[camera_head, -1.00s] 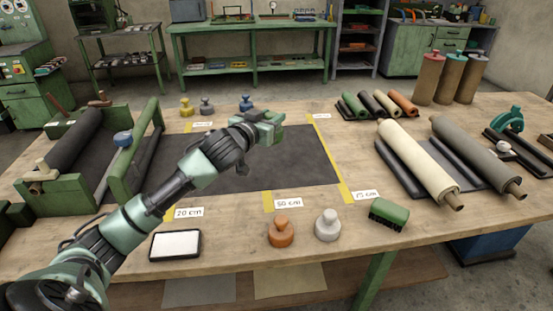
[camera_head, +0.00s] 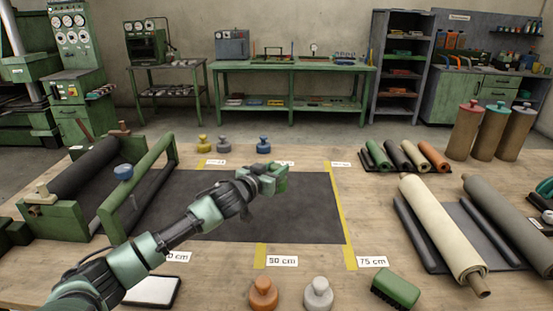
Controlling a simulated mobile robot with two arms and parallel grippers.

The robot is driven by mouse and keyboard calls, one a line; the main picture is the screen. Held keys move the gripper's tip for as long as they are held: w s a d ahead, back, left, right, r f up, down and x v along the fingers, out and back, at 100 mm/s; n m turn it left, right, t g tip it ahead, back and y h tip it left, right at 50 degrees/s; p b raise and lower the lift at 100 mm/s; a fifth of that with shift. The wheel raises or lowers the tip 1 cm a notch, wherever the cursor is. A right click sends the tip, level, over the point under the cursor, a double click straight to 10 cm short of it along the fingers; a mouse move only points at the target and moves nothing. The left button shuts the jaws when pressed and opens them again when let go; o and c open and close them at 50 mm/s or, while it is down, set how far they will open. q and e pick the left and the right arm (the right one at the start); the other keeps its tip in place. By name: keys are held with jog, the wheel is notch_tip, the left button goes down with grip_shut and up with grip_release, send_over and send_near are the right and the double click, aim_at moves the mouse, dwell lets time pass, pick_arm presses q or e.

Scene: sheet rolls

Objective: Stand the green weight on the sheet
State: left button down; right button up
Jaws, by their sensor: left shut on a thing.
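The dark sheet (camera_head: 310,215) lies flat across the middle of the bench, running out from the roller frame at left. My left arm reaches over it from the lower left. My left gripper (camera_head: 268,180) is above the far part of the sheet, shut on a green thing (camera_head: 280,176). It appears to be the green weight, but the jaws and its own colour so close to theirs hide its shape. I cannot tell its height above the sheet. My right gripper is not in view.
Yellow (camera_head: 204,144), grey (camera_head: 223,144) and blue (camera_head: 263,145) weights stand behind the sheet. Orange (camera_head: 263,294) and white (camera_head: 318,294) weights and a green brush (camera_head: 396,289) are in front. A cream roll (camera_head: 440,230) lies at right. Much of the sheet is bare.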

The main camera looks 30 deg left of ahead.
pick_arm(q)
notch_tip(320, 180, down, 7)
jog(key=shift+w+r+b, duration=0.1)
jog(key=shift+b, duration=0.2)
jog(key=shift+f, duration=2.1)
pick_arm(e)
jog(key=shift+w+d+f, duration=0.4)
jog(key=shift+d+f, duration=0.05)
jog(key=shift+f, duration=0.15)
pick_arm(q)
jog(key=shift+f+b, duration=0.15)
jog(key=shift+b, duration=0.2)
jog(key=c, duration=1.2)
grip_release()
jog(key=shift+f, duration=0.25)
jog(key=shift+o, duration=1)
jog(key=shift+d, duration=0.1)
jog(key=shift+r, duration=0.1)
jog(key=shift+r, duration=0.1)
